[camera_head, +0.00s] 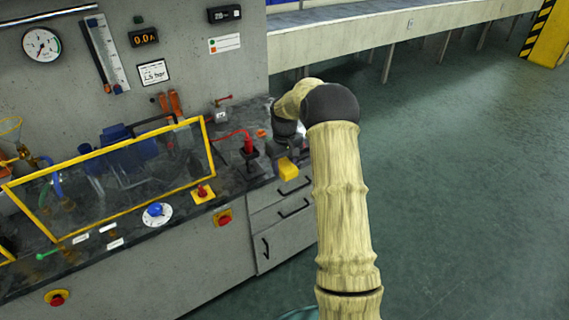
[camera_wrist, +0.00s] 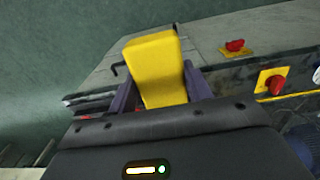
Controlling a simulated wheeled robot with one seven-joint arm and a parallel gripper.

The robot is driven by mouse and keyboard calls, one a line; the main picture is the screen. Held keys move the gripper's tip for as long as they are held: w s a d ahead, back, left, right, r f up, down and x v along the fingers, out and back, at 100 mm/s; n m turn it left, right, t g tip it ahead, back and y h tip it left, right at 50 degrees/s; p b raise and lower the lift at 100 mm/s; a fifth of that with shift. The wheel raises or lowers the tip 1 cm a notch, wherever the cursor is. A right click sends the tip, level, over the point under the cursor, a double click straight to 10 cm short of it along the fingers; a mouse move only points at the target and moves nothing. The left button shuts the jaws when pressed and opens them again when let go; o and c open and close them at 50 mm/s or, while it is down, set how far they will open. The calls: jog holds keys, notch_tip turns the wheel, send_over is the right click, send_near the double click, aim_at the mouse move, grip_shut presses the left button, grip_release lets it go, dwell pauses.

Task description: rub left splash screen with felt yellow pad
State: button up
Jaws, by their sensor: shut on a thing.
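The yellow pad (camera_wrist: 156,66) is between the two dark fingers of my gripper (camera_wrist: 158,92) in the wrist view, and the gripper is shut on it. In the head view the yellow pad (camera_head: 288,169) shows below the end of my arm, at the right end of the bench near the drawers. A splash screen (camera_head: 110,180), a clear pane in a yellow frame, stands along the bench front at the left. My gripper is to the right of this screen and apart from it. A bit of another yellow frame (camera_head: 6,258) shows at the left edge; most of it is out of view.
Red switches on yellow plates (camera_head: 202,194) and a blue knob (camera_head: 157,211) sit on the bench in front of the screen. Blue pump parts (camera_head: 130,150) are behind the pane. The floor at right is clear.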

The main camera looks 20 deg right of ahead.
jog(key=s+a+f+m, duration=0.2)
jog(key=s+a+f, duration=0.4)
jog(key=s+f, duration=0.4)
jog(key=shift+f, duration=0.85)
jog(key=shift+w, duration=0.1)
